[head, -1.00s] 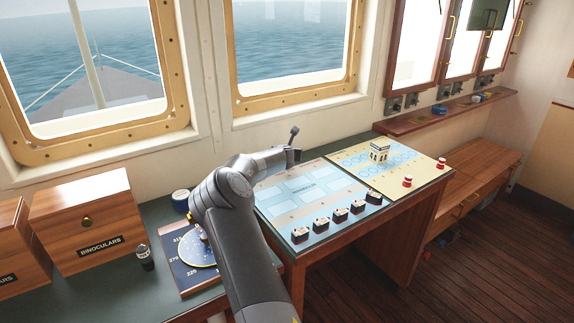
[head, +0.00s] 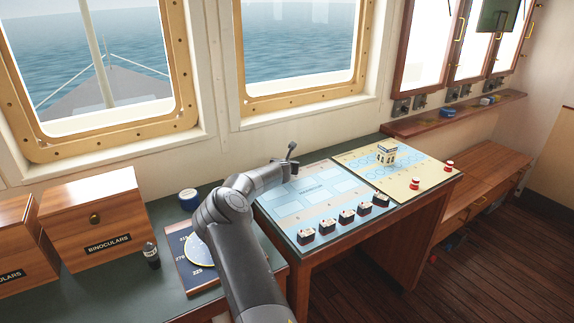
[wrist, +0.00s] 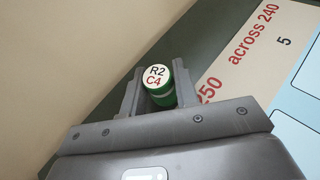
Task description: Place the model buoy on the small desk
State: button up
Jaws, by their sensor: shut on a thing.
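My gripper (wrist: 158,88) is shut on a small green cylinder with a white top marked R2 C4 (wrist: 161,96); it looks like the model buoy. It sits upright between the two fingers in the wrist view. In the head view my gripper (head: 292,150) is above the back edge of the chart desk, near the wall; the held buoy is too small to make out there. Which surface is the small desk is not marked; a low wooden desk (head: 490,182) stands at the right.
The chart desk carries a blue chart (head: 310,190) with several small ship models and a yellow chart (head: 425,165) with a small building model (head: 386,153) and two red-and-white pieces.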

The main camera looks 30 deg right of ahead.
jog(key=shift+f, duration=0.15)
jog(key=o, duration=1)
jog(key=shift+o, duration=0.2)
